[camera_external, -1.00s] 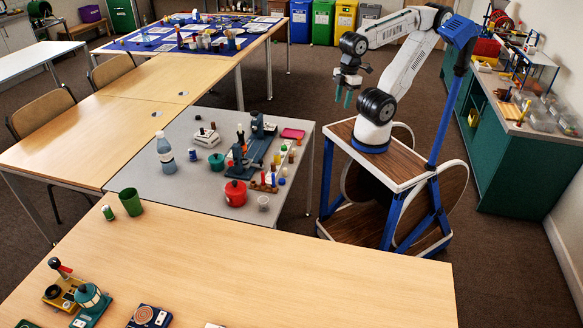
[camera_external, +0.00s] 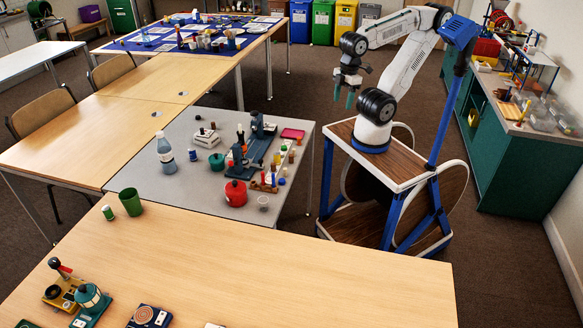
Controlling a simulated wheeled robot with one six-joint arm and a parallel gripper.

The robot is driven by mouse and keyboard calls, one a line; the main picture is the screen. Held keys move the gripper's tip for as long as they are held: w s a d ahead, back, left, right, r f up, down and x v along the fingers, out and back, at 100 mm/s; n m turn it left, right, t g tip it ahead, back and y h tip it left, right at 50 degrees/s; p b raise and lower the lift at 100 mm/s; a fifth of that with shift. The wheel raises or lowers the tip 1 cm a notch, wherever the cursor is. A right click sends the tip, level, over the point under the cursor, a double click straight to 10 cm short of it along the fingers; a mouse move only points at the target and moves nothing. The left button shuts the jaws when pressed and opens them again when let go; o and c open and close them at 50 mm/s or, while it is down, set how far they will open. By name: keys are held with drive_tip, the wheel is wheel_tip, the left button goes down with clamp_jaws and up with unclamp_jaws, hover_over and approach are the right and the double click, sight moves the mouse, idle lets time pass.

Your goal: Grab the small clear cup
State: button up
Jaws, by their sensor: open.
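A small clear cup (camera_external: 263,203) stands near the front right edge of the grey table (camera_external: 182,193), just right of a red pot (camera_external: 236,193). My gripper (camera_external: 343,99) hangs to the right of and above the grey table, fingers pointing down. It is open and empty, well apart from the cup.
Several small bottles and coloured pieces crowd the table behind the cup, with a blue-grey device (camera_external: 257,150) beyond them. A clear bottle (camera_external: 166,153) stands at the left. A green cup (camera_external: 130,202) is on the front wooden table (camera_external: 300,280), whose right half is bare.

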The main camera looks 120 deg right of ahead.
drive_tip(key=w+d+f+n+g+h, duration=0.3)
drive_tip(key=w+d+f+n+h, duration=0.25)
drive_tip(key=w+d+h, duration=0.3)
drive_tip(key=n+t+h, duration=0.3)
drive_tip(key=n+t, duration=0.9)
drive_tip(key=n, duration=0.7)
hover_over(264, 205)
drive_tip(key=s+d, duration=0.4)
drive_tip(key=s, duration=0.3)
wheel_tip(264, 205, down, 19)
drive_tip(key=a+f+n+y, duration=0.1)
drive_tip(key=f, duration=0.1)
drive_tip(key=a+f+n+t+y, duration=0.1)
drive_tip(key=a+f+n, duration=0.1)
drive_tip(key=w+a+f+n+y, duration=0.1)
drive_tip(key=f, duration=0.1)
drive_tip(key=shift+w+a+f+n+t, duration=0.1)
drive_tip(key=shift+a+f+n+t, duration=0.2)
drive_tip(key=shift+a+n+t, duration=0.1)
drive_tip(key=shift+w+d+f, duration=0.1)
drive_tip(key=shift+w+f, duration=0.05)
drive_tip(key=shift+f, duration=0.05)
drive_tip(key=x, duration=0.7)
drive_tip(key=shift+w+a, duration=0.35)
drive_tip(key=shift+w, duration=0.1)
